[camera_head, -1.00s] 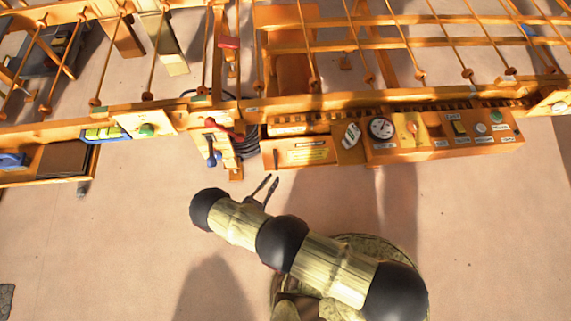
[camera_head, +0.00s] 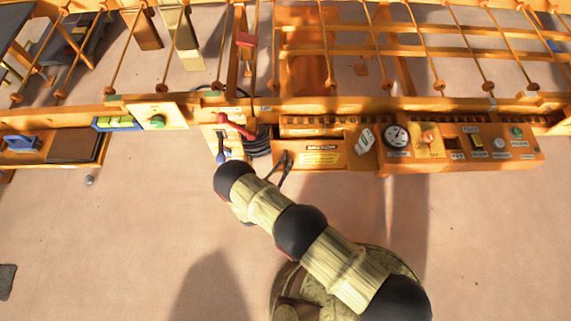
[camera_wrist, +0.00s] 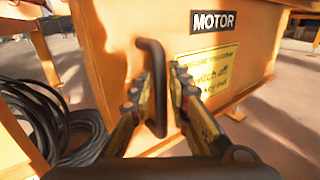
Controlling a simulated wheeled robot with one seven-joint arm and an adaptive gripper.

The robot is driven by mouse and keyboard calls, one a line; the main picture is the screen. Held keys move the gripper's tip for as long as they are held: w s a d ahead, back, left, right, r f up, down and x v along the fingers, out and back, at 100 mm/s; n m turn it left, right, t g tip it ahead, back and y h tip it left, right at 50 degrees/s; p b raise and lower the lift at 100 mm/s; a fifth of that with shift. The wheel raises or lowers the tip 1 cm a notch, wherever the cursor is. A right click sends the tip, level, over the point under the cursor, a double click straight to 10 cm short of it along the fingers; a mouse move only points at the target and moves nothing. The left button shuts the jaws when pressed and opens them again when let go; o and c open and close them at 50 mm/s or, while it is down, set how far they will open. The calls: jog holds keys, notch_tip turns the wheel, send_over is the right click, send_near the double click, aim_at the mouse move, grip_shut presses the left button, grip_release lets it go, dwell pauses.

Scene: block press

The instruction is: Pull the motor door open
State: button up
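The motor door (camera_wrist: 225,55) is an orange panel with a black MOTOR label and a yellow notice; in the head view it shows as a box front (camera_head: 318,160) below the frame beam. It looks shut, though its edges are partly hidden. Its black bent handle (camera_wrist: 157,90) stands upright near the panel's left side. In the head view my gripper (camera_head: 277,166) is at the door's left end.
Coiled black cables (camera_wrist: 45,120) lie left of the door. Red and blue levers (camera_head: 234,127) stand left of it. A control panel (camera_head: 455,147) with a gauge, switches and buttons is to the right.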

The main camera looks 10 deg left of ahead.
jog(key=shift+c, duration=0.3)
jog(key=c, duration=0.4)
grip_shut()
